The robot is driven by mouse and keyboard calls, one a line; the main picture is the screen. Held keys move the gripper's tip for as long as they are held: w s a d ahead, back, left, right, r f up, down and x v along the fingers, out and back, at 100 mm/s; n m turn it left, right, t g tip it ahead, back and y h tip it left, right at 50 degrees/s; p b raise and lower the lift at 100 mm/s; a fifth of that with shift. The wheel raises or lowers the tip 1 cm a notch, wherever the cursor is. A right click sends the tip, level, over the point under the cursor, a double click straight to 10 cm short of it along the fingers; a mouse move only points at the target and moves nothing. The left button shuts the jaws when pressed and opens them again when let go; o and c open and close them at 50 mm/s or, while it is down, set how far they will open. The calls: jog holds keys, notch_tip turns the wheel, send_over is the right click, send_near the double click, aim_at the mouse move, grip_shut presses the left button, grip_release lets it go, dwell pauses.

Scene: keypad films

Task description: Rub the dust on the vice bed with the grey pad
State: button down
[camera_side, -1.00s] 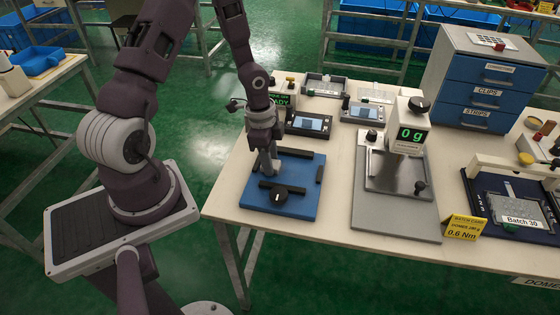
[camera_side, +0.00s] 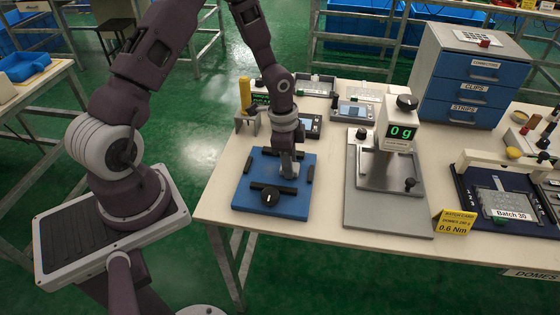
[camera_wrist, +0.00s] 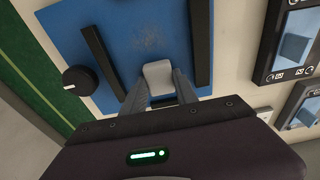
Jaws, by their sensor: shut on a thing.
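The vice bed is a blue plate (camera_side: 262,172) with black bars and a round black knob (camera_side: 269,197) at its front. In the wrist view its blue surface (camera_wrist: 115,35) carries a faint patch of pale dust (camera_wrist: 149,42). My gripper (camera_side: 289,172) is over the right part of the bed, pointing down. In the wrist view my gripper (camera_wrist: 158,88) is shut on the grey pad (camera_wrist: 157,72), a light block between the fingertips. The pad is just beside the dust patch. I cannot tell whether it touches the bed.
A yellow-handled tool (camera_side: 245,95) stands in a holder behind the bed at left. A small screen device (camera_side: 311,126) is behind my gripper. A scale (camera_side: 398,180) reading 0 g stands to the right. The black bars edge the bed's blue surface.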

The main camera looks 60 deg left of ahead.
aim_at(261, 168)
jog(key=shift+w+d+f, duration=0.1)
jog(key=shift+w+d, duration=0.5)
jog(key=shift+s+a, duration=3.5)
notch_tip(261, 168, up, 8)
jog(key=shift+w+d, duration=0.1)
